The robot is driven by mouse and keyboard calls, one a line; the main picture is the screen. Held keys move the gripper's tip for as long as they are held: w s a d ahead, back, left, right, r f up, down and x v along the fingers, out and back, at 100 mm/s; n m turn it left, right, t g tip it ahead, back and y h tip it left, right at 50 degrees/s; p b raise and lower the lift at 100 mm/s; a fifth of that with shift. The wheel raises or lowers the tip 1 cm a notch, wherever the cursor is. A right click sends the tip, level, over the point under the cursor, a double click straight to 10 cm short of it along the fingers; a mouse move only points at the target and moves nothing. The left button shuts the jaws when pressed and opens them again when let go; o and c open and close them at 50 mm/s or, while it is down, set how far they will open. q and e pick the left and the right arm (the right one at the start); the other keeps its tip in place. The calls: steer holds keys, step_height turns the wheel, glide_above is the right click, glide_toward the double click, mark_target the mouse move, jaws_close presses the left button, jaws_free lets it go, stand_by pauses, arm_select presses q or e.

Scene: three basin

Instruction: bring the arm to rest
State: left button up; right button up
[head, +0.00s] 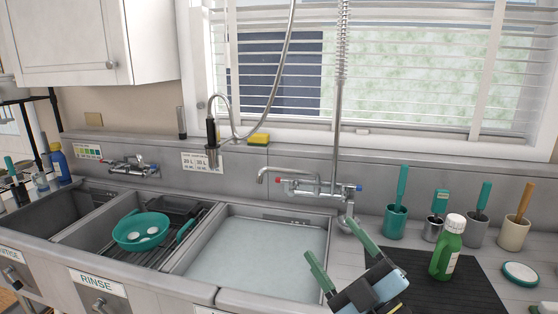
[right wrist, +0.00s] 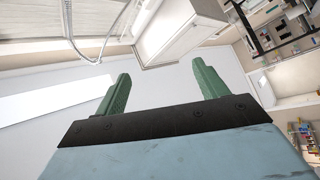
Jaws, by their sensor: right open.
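My right gripper (head: 340,254) is open, with green fingers spread apart and nothing between them. In the head view it is at the lower right, in front of the water-filled basin's right edge and left of the dark mat. In the right wrist view the gripper (right wrist: 160,88) points away from the counter, toward wall, ceiling and cabinet, with both fingers empty. My left gripper is not in view.
Three basins stand in a row; the right one (head: 205,270) holds water. The middle one holds a teal colander (head: 140,230) with white items. A green bottle (head: 448,246) stands on the dark mat (head: 480,285). Several brush holders (head: 396,222) stand behind. A hanging sprayer (head: 211,132) is above.

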steer(key=s+d+f+m+g+h, duration=0.4)
steer(key=d+f+m+h, duration=0.85)
steer(key=f, duration=0.25)
steer(key=s+f+m+g, duration=0.1)
steer(key=s+f+g, duration=0.55)
steer(key=s, duration=0.45)
steer(key=s+f+m+g, duration=0.1)
steer(key=s+f+g, duration=0.4)
steer(key=s+f, duration=0.4)
step_height(320, 180, down, 22)
steer(key=s+g, duration=0.2)
steer(key=s+d+f, duration=0.2)
steer(key=s+f, duration=1.3)
steer(key=s, duration=0.1)
steer(key=shift+d+f+g, duration=0.3)
steer(key=shift+d+g, duration=0.05)
